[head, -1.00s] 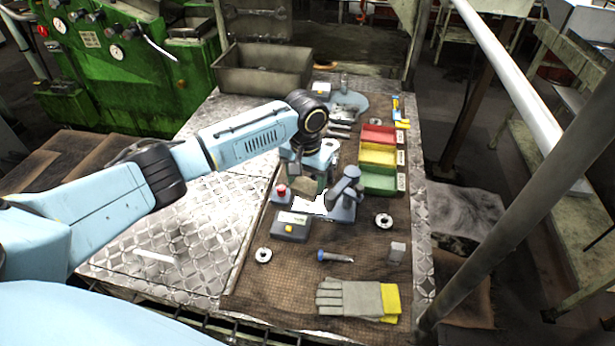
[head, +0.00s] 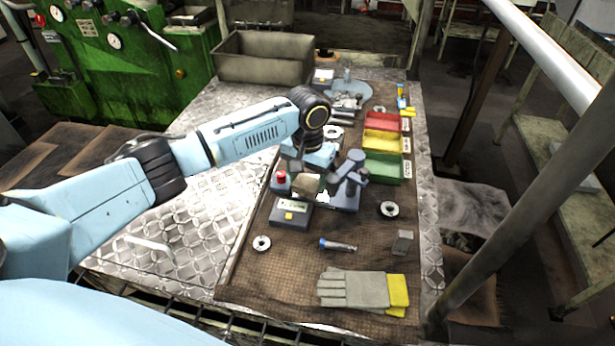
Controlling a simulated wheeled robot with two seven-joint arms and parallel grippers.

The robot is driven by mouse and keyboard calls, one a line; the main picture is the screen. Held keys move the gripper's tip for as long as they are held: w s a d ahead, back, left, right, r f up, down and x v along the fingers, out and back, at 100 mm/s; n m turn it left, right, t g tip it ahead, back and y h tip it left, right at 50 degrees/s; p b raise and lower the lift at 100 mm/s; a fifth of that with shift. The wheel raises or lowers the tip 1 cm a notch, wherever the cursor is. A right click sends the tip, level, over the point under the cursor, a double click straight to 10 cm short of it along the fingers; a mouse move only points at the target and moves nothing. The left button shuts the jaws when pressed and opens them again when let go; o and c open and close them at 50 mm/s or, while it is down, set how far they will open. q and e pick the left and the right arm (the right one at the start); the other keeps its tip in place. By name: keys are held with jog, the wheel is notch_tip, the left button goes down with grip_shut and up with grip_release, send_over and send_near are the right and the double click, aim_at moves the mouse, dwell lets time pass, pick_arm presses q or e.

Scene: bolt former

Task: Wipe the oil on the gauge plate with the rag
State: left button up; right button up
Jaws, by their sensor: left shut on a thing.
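My left gripper (head: 308,172) hangs over the bench, below the black wrist joint, and is shut on a tan folded rag (head: 306,184). The rag is at the left part of the bright white gauge plate (head: 323,197), at the foot of the grey-blue gauge stand (head: 349,180). The rag hides part of the plate. I cannot make out the oil, or whether the rag touches the plate. My right gripper is not in view.
A grey box with a yellow button (head: 290,215) and a red push button (head: 281,180) stand close left of the rag. Red, yellow and green bins (head: 383,168) are to the right. A blue-handled tool (head: 337,245) and gloves (head: 362,290) lie in front.

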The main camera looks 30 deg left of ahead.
pick_arm(q)
jog(key=shift+f, duration=0.65)
